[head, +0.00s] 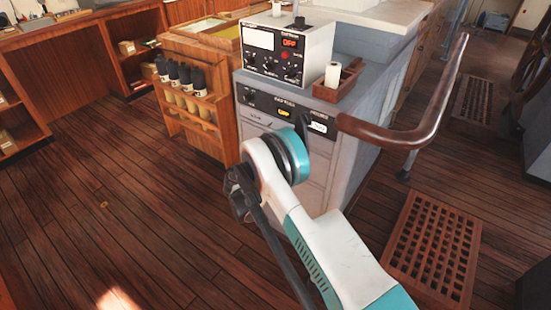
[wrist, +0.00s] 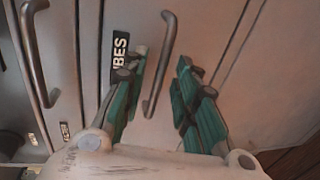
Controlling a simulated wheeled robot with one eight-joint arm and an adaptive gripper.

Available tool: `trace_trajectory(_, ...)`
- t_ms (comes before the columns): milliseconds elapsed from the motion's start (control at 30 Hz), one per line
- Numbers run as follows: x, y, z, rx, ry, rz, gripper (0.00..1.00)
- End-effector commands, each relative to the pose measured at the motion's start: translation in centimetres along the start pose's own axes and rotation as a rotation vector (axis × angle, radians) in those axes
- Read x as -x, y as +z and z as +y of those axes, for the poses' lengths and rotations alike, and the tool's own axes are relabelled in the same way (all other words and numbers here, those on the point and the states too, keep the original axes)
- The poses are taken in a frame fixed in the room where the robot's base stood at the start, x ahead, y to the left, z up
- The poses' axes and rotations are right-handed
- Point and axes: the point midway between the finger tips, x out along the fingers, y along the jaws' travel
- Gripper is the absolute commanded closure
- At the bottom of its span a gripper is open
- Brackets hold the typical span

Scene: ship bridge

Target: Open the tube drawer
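The tube drawer (wrist: 205,30) shows in the wrist view as a pale grey front with a dark label reading "UBES" (wrist: 120,50), its first letter hidden or cut off. Its curved metal bar handle (wrist: 158,70) lies between the two green fingers of my gripper (wrist: 163,65). The fingers are apart, one on each side of the handle in the picture; I cannot tell whether either touches it. The drawer front looks flush with its neighbours. In the head view my white and teal arm hides much of the grey cabinet (head: 317,170) front.
Another bar handle (wrist: 33,55) is on the neighbouring front at left. In the head view a control box (head: 285,50) and a small wooden tray (head: 337,82) stand on the cabinet. A curved wooden handrail (head: 420,125) juts out at right. Open plank floor (head: 110,210) lies at left.

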Motion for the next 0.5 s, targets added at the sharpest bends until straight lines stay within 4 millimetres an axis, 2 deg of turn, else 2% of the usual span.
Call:
trace_trajectory(167,0.00,0.00,0.03,0.000,0.000,0.000,0.73)
trace_trajectory(200,0.00,0.00,0.03,0.000,0.000,0.000,0.77)
trace_trajectory(300,0.01,0.00,0.03,0.000,0.000,0.000,1.00)
trace_trajectory(500,0.01,0.00,0.02,0.000,0.000,0.000,1.00)
